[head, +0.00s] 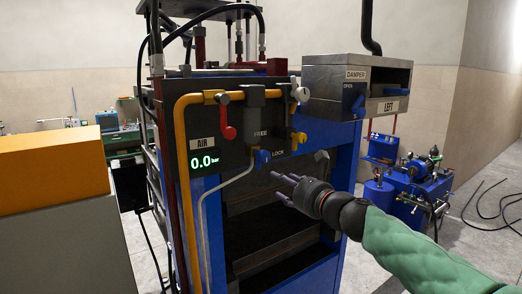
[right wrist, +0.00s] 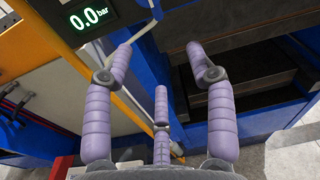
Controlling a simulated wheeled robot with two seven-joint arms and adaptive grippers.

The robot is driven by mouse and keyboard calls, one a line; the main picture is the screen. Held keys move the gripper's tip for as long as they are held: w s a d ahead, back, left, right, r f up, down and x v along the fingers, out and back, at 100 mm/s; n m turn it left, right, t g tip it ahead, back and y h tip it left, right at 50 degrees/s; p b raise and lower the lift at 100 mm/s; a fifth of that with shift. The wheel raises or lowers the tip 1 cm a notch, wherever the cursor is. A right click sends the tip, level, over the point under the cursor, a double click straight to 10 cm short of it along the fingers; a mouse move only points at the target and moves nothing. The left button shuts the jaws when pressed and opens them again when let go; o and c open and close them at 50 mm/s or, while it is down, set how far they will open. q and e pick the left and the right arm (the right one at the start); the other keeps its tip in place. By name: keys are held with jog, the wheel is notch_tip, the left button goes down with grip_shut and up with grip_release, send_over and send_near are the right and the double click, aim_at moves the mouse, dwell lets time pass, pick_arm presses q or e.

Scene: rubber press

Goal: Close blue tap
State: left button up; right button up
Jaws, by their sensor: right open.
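A small blue tap (head: 262,157) sits at the lower end of the valve block on the press's dark front panel, left of the word LOCK. A thin grey pipe runs down from beside it. My right gripper (head: 281,188) is just below and slightly right of the tap in the head view, apart from it in the picture. Its purple fingers are spread and empty, as the right wrist view (right wrist: 160,62) also shows. My left gripper is not in view.
The panel has a red lever (head: 228,120), a yellow pipe (head: 181,140) and a display (head: 204,161) reading 0.0 bar. A grey damper box (head: 335,75) with blue handles juts out at upper right. Dark press shelves (head: 270,235) lie below. An orange-topped cabinet (head: 50,167) stands left.

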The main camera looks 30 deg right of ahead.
send_near(266, 157)
jog(key=s, duration=0.1)
jog(key=shift+m+t, duration=0.4)
jog(key=w, duration=0.3)
jog(key=w+p, duration=0.1)
jog(key=w, duration=0.6)
jog(key=shift+w+a+f, duration=0.1)
jog(key=shift+w+f, duration=0.25)
grip_shut()
